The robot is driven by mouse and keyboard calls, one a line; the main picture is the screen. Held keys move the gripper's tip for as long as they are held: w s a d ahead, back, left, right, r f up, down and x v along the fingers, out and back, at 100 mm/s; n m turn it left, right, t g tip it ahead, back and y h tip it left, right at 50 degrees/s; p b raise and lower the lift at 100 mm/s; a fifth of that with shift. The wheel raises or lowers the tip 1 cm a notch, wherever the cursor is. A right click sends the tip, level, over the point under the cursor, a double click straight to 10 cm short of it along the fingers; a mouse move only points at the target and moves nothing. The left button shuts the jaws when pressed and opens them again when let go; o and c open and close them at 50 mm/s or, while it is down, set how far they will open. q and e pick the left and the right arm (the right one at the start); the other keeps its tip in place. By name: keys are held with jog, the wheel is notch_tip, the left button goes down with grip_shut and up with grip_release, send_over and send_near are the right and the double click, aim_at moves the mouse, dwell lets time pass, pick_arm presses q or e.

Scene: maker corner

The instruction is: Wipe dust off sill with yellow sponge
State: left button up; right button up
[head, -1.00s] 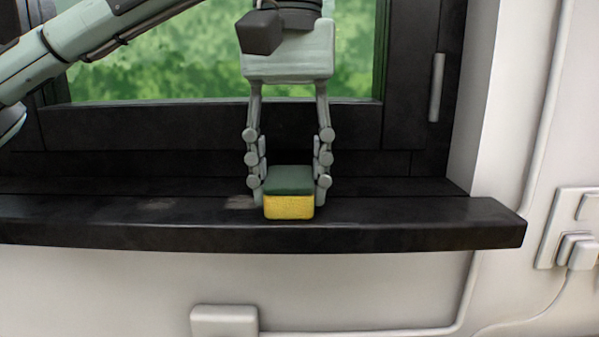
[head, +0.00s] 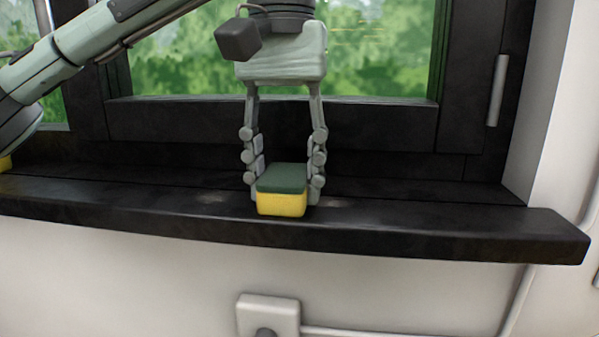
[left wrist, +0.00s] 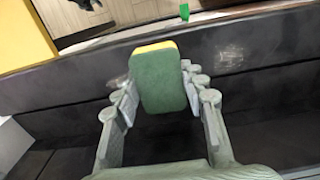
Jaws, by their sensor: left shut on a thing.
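The yellow sponge (head: 282,204) with a dark green top layer is between the fingers of my left gripper (head: 284,188), which is shut on it. The sponge appears to rest on the black window sill (head: 430,228), near its front edge. In the left wrist view the sponge (left wrist: 158,82) shows mostly its green face, with a yellow strip at the far end. A faint pale dust patch (head: 212,198) lies on the sill left of the sponge, and a fainter one (head: 335,204) lies to the right. My right gripper is not in view.
The dark window frame (head: 270,125) rises behind the sill, with a handle (head: 497,90) at right. A yellow object (head: 5,163) is cut off at the left edge. A white wall box (head: 268,314) is below the sill. The sill's right part is clear.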

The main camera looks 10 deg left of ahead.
aim_at(231, 198)
pick_arm(q)
jog(key=shift+a+r, duration=0.1)
jog(key=shift+a, duration=5.55)
jog(key=shift+d+f, duration=0.15)
jog(key=shift+d, duration=1.1)
jog(key=shift+d+f, duration=0.1)
jog(key=shift+d, duration=1.1)
jog(key=shift+d+r, duration=0.15)
jog(key=shift+d, duration=1.45)
jog(key=shift+d+r, duration=0.1)
jog(key=shift+d, duration=1.45)
jog(key=shift+d+f, duration=0.1)
jog(key=shift+d, duration=3.6)
jog(key=shift+r, duration=3.05)
